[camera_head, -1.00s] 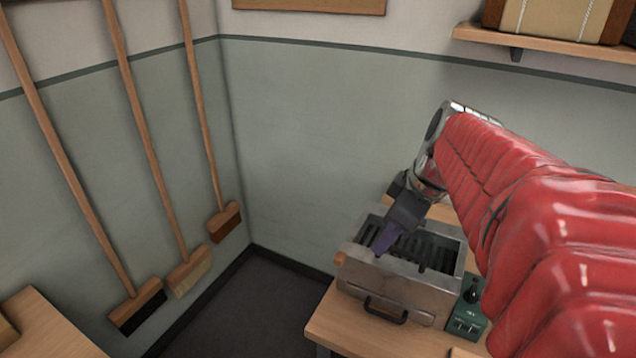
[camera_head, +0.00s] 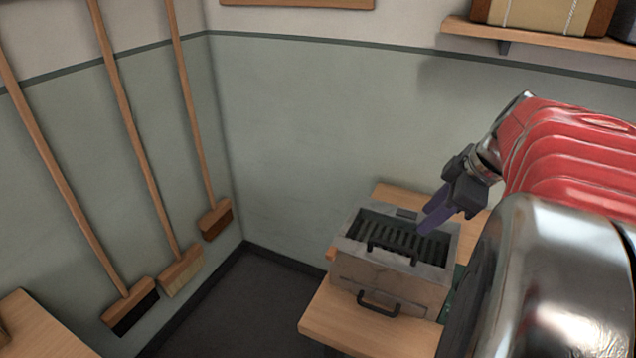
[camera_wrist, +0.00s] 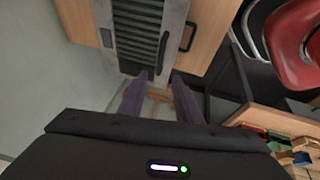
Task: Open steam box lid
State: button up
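The grey metal steam box (camera_head: 345,275) stands on a wooden table, and dark slats (camera_head: 400,235) show through its open top. One dark handle (camera_head: 378,305) is on its front face. A second dark handle (camera_head: 392,252) is at the front of the top opening; I cannot tell whether the part bearing it is the lid. My gripper (camera_head: 428,225) is above the box's right side, tilted downward. In the wrist view, the slats (camera_wrist: 136,30) lie ahead of my two purple fingers (camera_wrist: 160,82). The fingers are apart with nothing between them.
The wooden table (camera_head: 320,315) has bare room at its front left. Brooms (camera_head: 180,270) hang on the left wall. A shelf with a case (camera_head: 545,38) is at the upper right. The wrist view shows a red chair (camera_wrist: 295,40) to the right.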

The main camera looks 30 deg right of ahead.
aim_at(399, 247)
jog(key=x, duration=1.3)
jog(key=shift+w+f, duration=0.15)
jog(key=shift+f, duration=0.05)
jog(key=shift+c, duration=0.5)
grip_shut()
